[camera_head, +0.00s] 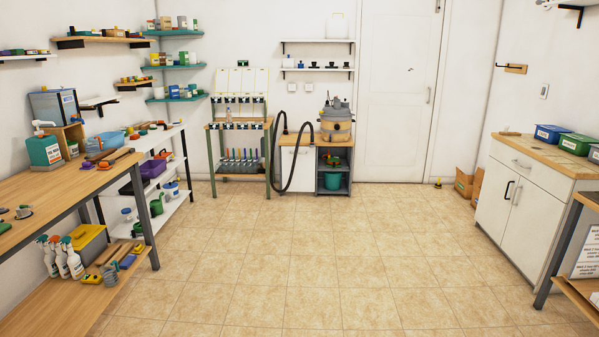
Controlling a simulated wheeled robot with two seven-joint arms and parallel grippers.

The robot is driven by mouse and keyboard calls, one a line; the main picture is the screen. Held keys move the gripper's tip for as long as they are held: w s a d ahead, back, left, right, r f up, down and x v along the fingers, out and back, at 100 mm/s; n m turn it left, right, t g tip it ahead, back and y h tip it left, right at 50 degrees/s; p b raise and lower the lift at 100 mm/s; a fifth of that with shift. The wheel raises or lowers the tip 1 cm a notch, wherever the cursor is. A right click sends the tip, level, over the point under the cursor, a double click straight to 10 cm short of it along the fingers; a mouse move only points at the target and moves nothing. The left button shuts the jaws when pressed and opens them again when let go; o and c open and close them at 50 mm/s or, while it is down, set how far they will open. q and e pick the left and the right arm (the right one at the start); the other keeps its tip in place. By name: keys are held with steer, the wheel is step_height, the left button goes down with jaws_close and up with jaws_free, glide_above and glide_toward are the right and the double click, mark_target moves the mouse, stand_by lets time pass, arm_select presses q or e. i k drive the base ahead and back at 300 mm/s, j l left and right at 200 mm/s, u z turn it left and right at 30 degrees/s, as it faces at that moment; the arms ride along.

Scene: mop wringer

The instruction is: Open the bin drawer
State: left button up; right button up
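Two pieces of furniture have closed fronts that could be the bin drawer; no label tells which. At the back, a low cabinet has a white front (294,170), shut, beside an open grey shelf unit. A dark hose hangs partly across this front. On the right, a white cabinet (494,217) has a shallow top drawer (523,165), shut, with a small handle. Below it are two shut doors, one with a black handle and one with a light handle. Neither of my grippers is in view.
The tiled floor (330,265) is clear in the middle. A wooden workbench (52,200) with bottles and tools runs along the left. A vacuum (337,122) stands on the back cabinet. Cardboard boxes (464,183) stand near the door. A table edge juts in at lower right.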

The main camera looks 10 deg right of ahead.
mark_target(303, 178)
steer(key=i+z, duration=0.4)
steer(key=i, duration=5.85)
steer(key=i+j+z, duration=0.2)
steer(key=i, duration=0.35)
steer(key=i+j+z, duration=0.2)
steer(key=i, duration=0.35)
steer(key=i+j+z, duration=0.25)
steer(key=i, duration=0.25)
steer(key=l, duration=0.1)
